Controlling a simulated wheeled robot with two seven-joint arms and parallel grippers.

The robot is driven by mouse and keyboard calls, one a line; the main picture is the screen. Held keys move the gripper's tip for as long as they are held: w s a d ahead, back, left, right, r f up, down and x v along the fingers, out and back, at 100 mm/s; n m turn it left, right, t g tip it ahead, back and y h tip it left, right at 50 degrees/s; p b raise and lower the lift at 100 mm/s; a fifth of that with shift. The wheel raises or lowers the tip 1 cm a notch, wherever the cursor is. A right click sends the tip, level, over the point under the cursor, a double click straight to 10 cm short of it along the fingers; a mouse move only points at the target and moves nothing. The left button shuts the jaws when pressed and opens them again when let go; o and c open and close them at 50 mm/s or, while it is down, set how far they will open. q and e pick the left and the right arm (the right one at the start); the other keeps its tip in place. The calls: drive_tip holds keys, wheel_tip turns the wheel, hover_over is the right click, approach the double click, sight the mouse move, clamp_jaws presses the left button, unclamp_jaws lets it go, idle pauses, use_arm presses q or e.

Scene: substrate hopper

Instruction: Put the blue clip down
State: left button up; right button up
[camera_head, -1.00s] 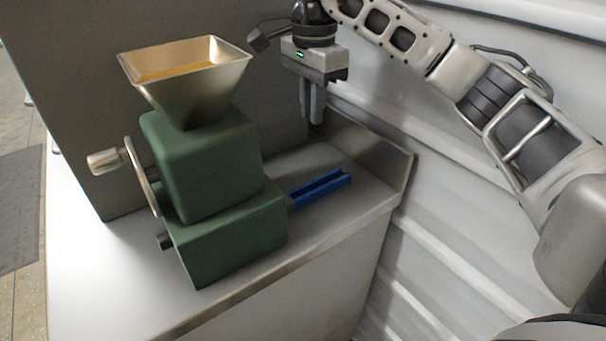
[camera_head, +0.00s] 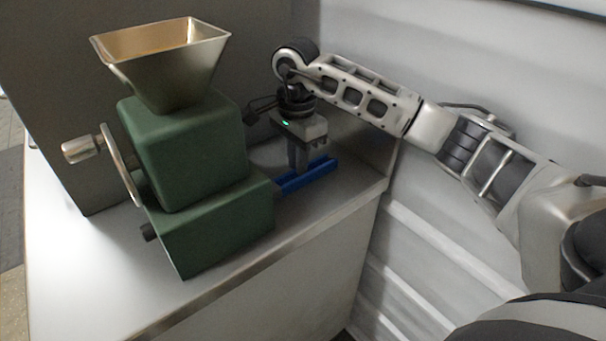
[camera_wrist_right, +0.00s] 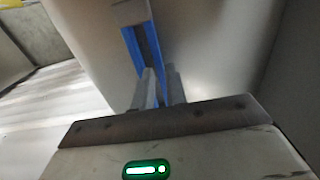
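The blue clip (camera_head: 308,177), a long channel-shaped piece, lies on the counter just right of the green machine's base. My right gripper (camera_head: 299,167) points down at the clip, its fingertips at the clip's level. In the right wrist view the clip (camera_wrist_right: 132,52) runs away between and beyond the two fingers (camera_wrist_right: 161,92). The fingers are close together with a narrow gap, and some blue shows between them. I cannot tell whether they press on the clip. My left gripper is in neither view.
The green machine (camera_head: 190,155) with a metal hopper (camera_head: 170,72) and a side crank (camera_head: 120,165) stands left of the gripper. The counter (camera_head: 255,258) ends at a front edge. A grey wall stands behind and a ribbed light wall (camera_head: 420,240) is at the right.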

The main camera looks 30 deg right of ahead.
drive_tip(key=shift+f, duration=0.7)
clamp_jaws()
drive_tip(key=shift+r, duration=0.1)
wheel_tip(320, 180, up, 10)
